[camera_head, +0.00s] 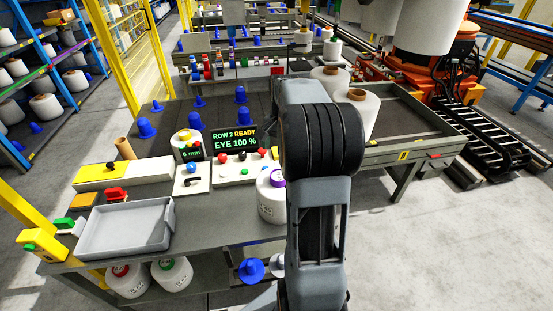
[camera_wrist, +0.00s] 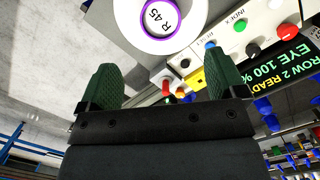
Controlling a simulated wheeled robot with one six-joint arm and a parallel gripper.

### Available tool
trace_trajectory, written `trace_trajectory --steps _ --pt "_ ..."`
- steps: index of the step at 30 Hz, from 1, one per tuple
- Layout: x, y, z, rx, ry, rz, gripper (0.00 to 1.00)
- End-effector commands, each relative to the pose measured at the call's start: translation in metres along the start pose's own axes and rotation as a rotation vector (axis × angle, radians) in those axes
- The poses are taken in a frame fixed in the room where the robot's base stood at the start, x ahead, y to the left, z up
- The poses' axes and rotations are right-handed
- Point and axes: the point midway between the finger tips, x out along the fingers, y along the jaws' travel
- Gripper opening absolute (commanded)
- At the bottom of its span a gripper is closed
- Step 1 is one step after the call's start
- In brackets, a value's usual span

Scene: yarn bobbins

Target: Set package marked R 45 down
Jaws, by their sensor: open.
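The package marked R 45 is a white yarn bobbin (camera_head: 270,207) with a purple ring on top. It stands upright on the grey bench (camera_head: 225,222), close to the front edge and beside my arm, which hides part of its right side. In the wrist view its white body (camera_wrist: 106,14) and the "R 45" label inside the purple ring show at the top. My gripper (camera_wrist: 162,84) is open, with its two green fingers wide apart and nothing between them. The package lies beyond the fingertips, apart from them. In the head view the gripper is hidden behind my arm.
A grey tray (camera_head: 126,246) sits at the bench's left. Control boxes with buttons (camera_head: 235,172) and a display reading "ROW 2 READY" (camera_head: 234,138) stand behind the package. Red- and green-ringed bobbins (camera_head: 172,276) sit below the bench. Large white bobbins (camera_head: 362,112) stand at the right.

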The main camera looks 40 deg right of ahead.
Motion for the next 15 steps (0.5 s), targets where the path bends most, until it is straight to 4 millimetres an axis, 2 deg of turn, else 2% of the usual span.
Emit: trace_trajectory --steps 2,5,9,12,15 --pt "-0.007 -0.004 0.010 -0.034 0.014 -0.003 0.90" --pt "-0.014 -0.015 0.041 -0.145 0.057 -0.013 0.90" --pt "-0.014 -0.026 0.109 -0.401 0.153 -0.035 0.90" --pt "-0.007 -0.026 0.154 -0.587 0.224 -0.054 0.90" --pt "0.003 -0.021 0.192 -0.753 0.287 -0.073 0.90"
